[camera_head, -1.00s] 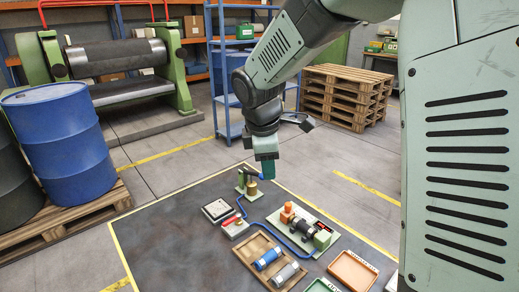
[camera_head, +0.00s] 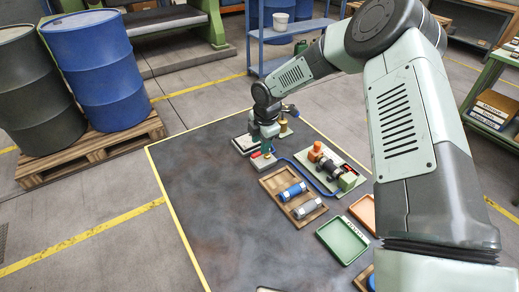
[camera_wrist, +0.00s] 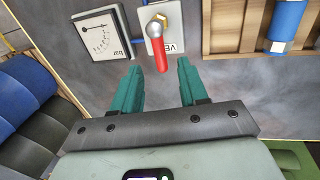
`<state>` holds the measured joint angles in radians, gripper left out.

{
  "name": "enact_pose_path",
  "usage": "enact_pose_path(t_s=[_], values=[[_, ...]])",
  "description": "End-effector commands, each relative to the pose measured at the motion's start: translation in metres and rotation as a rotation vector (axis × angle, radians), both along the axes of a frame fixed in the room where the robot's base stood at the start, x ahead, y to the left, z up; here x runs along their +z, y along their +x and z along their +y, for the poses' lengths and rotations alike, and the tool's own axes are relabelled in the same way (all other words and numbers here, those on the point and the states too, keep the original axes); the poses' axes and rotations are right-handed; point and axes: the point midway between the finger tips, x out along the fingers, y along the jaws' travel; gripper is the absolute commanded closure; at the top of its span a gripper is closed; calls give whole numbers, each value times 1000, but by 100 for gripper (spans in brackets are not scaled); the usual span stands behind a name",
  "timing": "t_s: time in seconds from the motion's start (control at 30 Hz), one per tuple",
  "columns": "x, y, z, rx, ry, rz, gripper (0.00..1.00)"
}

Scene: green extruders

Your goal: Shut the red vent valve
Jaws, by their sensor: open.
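The red vent valve handle (camera_wrist: 158,50) shows in the wrist view, on a pale plate (camera_wrist: 171,32) with lettering partly covered by the handle. The handle hangs from a silver pivot and points toward my gripper. My gripper (camera_wrist: 161,80) is open, with its two green fingers on either side below the handle's tip and nothing between them. In the head view my gripper (camera_head: 265,142) is low over the valve plate (camera_head: 262,162), and a bit of the red handle (camera_head: 256,154) shows beside the fingers. I cannot tell whether the fingers touch it.
A gauge plate (camera_wrist: 101,33) lies just left of the valve. A wooden tray (camera_head: 276,183) holds a blue cylinder (camera_head: 292,191) and a grey cylinder (camera_head: 307,208). A blue hose (camera_head: 305,171) runs to a pump plate (camera_head: 349,166). The mat's left part is clear.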

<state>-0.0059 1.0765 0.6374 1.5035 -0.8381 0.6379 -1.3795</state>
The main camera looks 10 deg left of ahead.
Motion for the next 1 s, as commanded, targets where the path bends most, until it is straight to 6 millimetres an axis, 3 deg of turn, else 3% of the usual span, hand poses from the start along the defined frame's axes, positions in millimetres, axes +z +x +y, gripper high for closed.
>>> enact_pose_path(t_s=[0.1,0.3,0.63,0.9,1.0], values=[[-21,2,4,0,1,1,57],[-39,5,6,1,0,0,57],[-41,6,6,0,-1,-1,57],[-41,6,6,0,0,0,98],[-41,6,6,0,0,0,100]])
